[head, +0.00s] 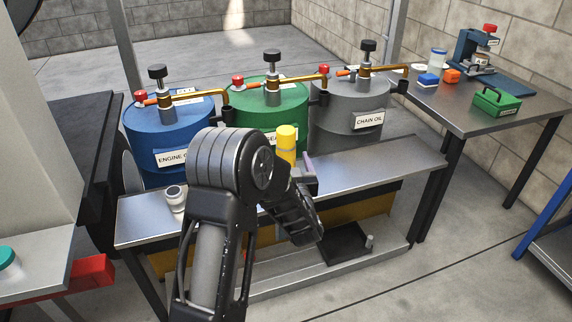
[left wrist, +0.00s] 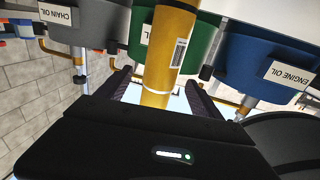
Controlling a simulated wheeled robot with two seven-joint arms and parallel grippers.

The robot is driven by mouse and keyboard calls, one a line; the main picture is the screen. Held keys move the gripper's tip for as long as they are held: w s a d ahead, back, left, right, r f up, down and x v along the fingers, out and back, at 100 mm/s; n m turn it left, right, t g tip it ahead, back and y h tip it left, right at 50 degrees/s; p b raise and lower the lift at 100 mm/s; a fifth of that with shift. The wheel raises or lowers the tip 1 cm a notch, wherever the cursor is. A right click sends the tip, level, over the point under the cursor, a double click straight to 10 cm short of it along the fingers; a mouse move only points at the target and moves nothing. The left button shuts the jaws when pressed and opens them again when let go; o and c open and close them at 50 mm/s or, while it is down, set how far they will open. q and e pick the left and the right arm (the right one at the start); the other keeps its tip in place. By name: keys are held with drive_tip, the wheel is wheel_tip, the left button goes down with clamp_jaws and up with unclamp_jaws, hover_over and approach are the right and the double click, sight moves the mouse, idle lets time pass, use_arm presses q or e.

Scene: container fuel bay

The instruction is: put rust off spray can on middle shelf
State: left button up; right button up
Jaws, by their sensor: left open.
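A yellow spray can (head: 286,138) stands on the metal bench in front of the green drum, partly hidden by my left arm. Its label is too small to read. My left gripper (head: 298,178) is at the can, over the bench. In the left wrist view the yellow can (left wrist: 170,52) rises between the two spread fingers of my left gripper (left wrist: 162,88), with a gap on each side. The gripper is open. My right gripper is not in view. A blue-framed shelf unit (head: 549,240) is partly in view at the right edge; its levels are mostly cut off.
Blue (head: 150,135), green (head: 262,100) and grey (head: 340,125) drums with taps stand behind the bench (head: 385,162). A small grey-white container (head: 175,198) is on the bench's left. A second table (head: 460,115) with small items is at the right back. Floor between is clear.

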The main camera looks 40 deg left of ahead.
sight(287, 158)
use_arm(q)
drive_tip(key=b+x, duration=0.1)
drive_tip(key=x, duration=0.3)
drive_tip(key=shift+a+f+b, duration=0.2)
drive_tip(key=shift+b, duration=0.15)
drive_tip(key=shift+w+a+r, duration=0.1)
drive_tip(key=shift+w+a, duration=0.15)
drive_tip(key=shift+w, duration=0.1)
drive_tip(key=shift+c, duration=0.5)
clamp_jaws()
drive_tip(key=shift+r, duration=0.1)
idle(0.3)
